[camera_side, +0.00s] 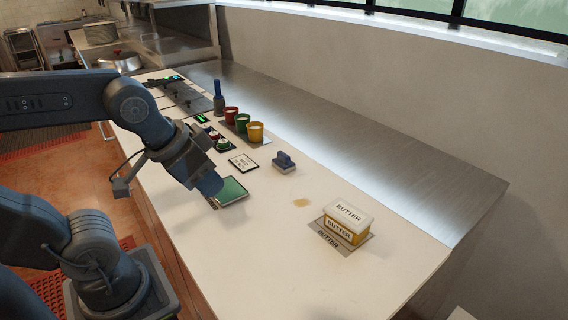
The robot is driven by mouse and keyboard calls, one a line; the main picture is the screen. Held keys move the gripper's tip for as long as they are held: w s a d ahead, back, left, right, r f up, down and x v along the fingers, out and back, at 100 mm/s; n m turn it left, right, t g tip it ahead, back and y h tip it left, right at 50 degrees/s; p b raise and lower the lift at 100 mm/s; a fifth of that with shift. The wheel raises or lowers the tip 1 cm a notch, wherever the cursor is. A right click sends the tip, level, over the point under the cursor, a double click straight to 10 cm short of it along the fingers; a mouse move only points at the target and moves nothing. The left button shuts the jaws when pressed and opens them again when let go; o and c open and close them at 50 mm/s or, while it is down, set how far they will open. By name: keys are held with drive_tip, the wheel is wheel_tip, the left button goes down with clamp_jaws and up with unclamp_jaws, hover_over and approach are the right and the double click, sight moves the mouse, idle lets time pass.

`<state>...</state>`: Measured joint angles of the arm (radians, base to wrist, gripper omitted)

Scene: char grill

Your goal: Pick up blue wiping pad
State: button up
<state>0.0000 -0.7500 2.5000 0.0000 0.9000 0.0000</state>
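The blue wiping pad (284,162) sits on the white counter right of the middle, with a dark blue handle on top and a paler base. My gripper (211,187) points down over the counter to the left of the pad, above or near a green-topped flat tray (231,192). The gripper is apart from the pad. Its fingers are too small and dark to tell whether they are open or shut.
A butter tub (346,222) stands on a labelled mat at the right. A tan spill (301,203) lies between it and the pad. Red (231,115), green (242,122) and yellow (256,131) cups stand behind, near a labelled card (243,162). The counter's front right is clear.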

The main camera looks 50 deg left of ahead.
drive_tip(key=o, duration=0.9)
drive_tip(key=shift+o, duration=0.2)
drive_tip(key=w+a+r+n+g+y, duration=0.1)
drive_tip(key=w+a+r+n, duration=0.15)
drive_tip(key=w, duration=0.25)
drive_tip(key=w+a+r+n+g, duration=0.1)
drive_tip(key=w+n, duration=0.2)
drive_tip(key=w, duration=0.2)
drive_tip(key=n+g+y, duration=0.3)
drive_tip(key=n+g, duration=0.1)
drive_tip(key=n, duration=0.8)
hover_over(284, 153)
drive_tip(key=d, duration=0.5)
wheel_tip(284, 153, down, 9)
drive_tip(key=shift+n, duration=0.25)
drive_tip(key=x, duration=0.8)
drive_tip(key=shift+w+a, duration=0.15)
drive_tip(key=shift+w, duration=0.25)
drive_tip(key=shift+s+a+x, duration=0.15)
drive_tip(key=shift+x, duration=1.25)
drive_tip(key=shift+s+a+x, duration=0.1)
drive_tip(key=shift+a+x, duration=0.05)
drive_tip(key=shift+x, duration=1.3)
